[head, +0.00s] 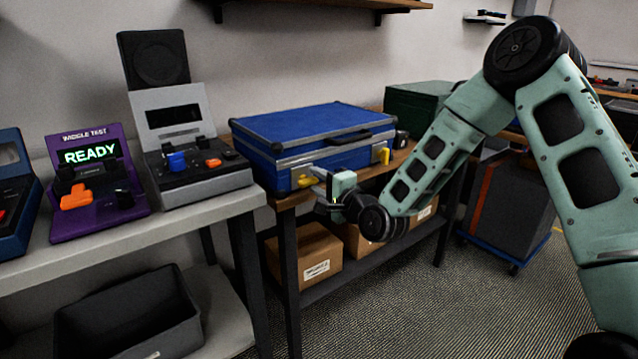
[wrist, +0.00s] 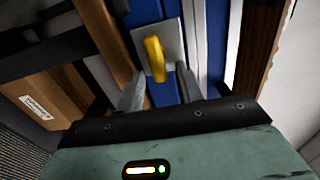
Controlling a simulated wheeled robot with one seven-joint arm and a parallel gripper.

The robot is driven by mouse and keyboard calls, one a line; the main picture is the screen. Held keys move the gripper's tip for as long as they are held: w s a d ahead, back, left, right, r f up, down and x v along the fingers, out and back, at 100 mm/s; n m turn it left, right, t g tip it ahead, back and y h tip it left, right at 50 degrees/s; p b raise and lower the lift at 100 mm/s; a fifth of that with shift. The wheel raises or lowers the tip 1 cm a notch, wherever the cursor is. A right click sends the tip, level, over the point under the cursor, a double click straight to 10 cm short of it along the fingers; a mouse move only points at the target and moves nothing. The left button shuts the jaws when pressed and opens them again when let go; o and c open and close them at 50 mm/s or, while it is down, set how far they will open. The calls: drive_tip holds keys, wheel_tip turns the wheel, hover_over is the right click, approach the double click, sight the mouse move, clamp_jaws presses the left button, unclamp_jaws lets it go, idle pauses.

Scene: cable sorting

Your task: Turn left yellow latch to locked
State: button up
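The blue case (head: 310,125) lies closed on the wooden bench, with silver edging and a dark handle (head: 350,137) on its front. Its left yellow latch (head: 304,182) is on the front near the left corner, partly close behind my gripper (head: 318,180). The right yellow latch (head: 384,156) is farther right on the front. In the wrist view the left yellow latch (wrist: 154,58) sits on a silver plate (wrist: 169,36), just ahead of and between the fingertips of my gripper (wrist: 160,72). The fingers are apart, one on each side; I cannot tell whether either touches it.
Left of the case, a grey table (head: 150,231) holds a purple wiggle-test box (head: 97,190) reading READY and a grey device (head: 205,172). Cardboard boxes (head: 308,256) stand on the shelf below the bench. A dark green case (head: 415,107) is behind my arm.

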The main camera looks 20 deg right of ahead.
drive_tip(key=shift+s, duration=0.1)
drive_tip(key=p+v, duration=0.9)
drive_tip(key=v, duration=0.8)
drive_tip(key=shift+p, duration=0.4)
drive_tip(key=shift+s, duration=0.1)
